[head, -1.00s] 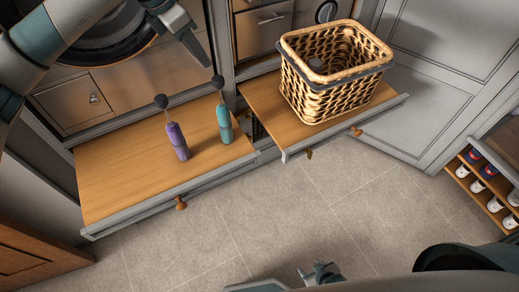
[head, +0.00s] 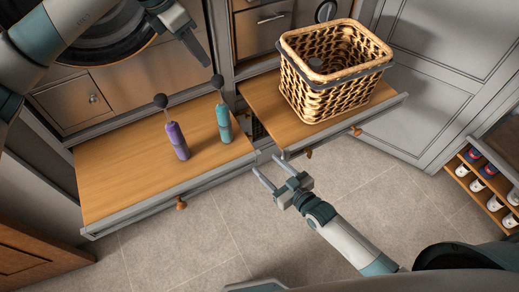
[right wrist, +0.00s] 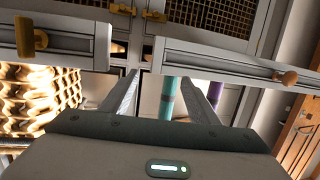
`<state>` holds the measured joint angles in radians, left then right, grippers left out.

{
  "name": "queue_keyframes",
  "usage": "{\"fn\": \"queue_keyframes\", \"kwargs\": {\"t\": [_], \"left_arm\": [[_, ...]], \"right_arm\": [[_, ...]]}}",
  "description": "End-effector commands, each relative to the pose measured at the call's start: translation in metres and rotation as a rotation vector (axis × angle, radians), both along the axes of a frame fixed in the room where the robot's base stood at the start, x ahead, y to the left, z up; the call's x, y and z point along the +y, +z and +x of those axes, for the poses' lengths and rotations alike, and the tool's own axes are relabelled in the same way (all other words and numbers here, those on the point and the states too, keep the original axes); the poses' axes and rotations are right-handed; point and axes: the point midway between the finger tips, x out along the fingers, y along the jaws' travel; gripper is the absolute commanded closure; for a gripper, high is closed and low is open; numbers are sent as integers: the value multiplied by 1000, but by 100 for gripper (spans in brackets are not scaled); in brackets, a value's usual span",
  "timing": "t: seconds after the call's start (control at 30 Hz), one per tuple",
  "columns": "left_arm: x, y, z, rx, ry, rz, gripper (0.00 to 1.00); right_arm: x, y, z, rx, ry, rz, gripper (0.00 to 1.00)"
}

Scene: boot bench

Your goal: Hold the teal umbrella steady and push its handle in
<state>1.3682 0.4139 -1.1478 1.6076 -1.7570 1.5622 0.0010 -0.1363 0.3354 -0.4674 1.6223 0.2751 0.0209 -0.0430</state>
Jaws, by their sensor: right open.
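The teal umbrella (head: 224,125) stands upright on the left pull-out wooden shelf, its thin shaft extended up to a dark ball handle (head: 217,81). In the right wrist view the teal umbrella (right wrist: 167,97) shows between my open fingers, farther off. My right gripper (head: 265,164) is open and empty, in front of the shelves and apart from the umbrella. My left gripper (head: 203,60) hangs above and behind the umbrella, touching nothing I can see; its finger gap is unclear.
A purple umbrella (head: 177,142) with a similar handle stands left of the teal one. A wicker basket (head: 335,88) sits on the right shelf (head: 262,95). The left shelf (head: 120,185) has bare room at left. A shoe rack (head: 480,185) stands far right.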

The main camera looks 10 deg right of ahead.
Motion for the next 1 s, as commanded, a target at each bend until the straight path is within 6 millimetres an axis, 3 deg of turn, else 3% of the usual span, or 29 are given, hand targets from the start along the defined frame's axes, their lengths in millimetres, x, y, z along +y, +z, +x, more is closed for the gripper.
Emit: {"fn": "queue_keyframes", "kwargs": {"t": [0.03,0.1,0.2,0.33,0.5,1.0], "left_arm": [[0,0,0,0,0,0,69],[0,0,0,0,0,0,69],[0,0,0,0,0,0,69],[0,0,0,0,0,0,69],[0,0,0,0,0,0,69],[0,0,0,0,0,0,69]], "right_arm": [[6,22,3,-38,17,18,45],[15,48,5,-80,37,45,45],[24,75,6,-125,59,73,45],[30,97,5,-160,77,94,45],[33,105,4,-173,84,105,45],[37,105,11,-173,83,104,45]]}}
